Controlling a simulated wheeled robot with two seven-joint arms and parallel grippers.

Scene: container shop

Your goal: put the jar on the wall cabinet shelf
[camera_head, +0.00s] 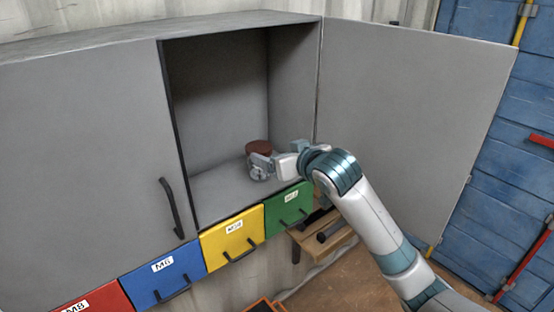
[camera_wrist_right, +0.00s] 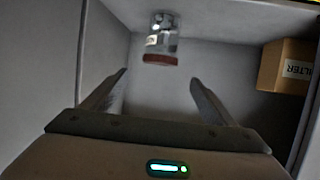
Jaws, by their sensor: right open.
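The jar (camera_head: 258,172), clear with a brown-red lid, is inside the open wall cabinet, near the right side of its shelf (camera_head: 218,188). My right gripper (camera_head: 268,162) reaches in from the right and partly hides the jar in the head view. In the right wrist view, the jar (camera_wrist_right: 161,38) has a pale label and appears lid-down in the picture, beyond the fingertips. The right gripper's fingers (camera_wrist_right: 160,76) are spread, with nothing between them. My left gripper is not in view.
A brown box marked FILTER (camera_wrist_right: 284,68) is at the right of the wrist view. The cabinet's right door (camera_head: 415,110) stands open beside my arm; its left door (camera_head: 85,165) is shut. Coloured drawers (camera_head: 228,232) run below the cabinet. The shelf's left part looks clear.

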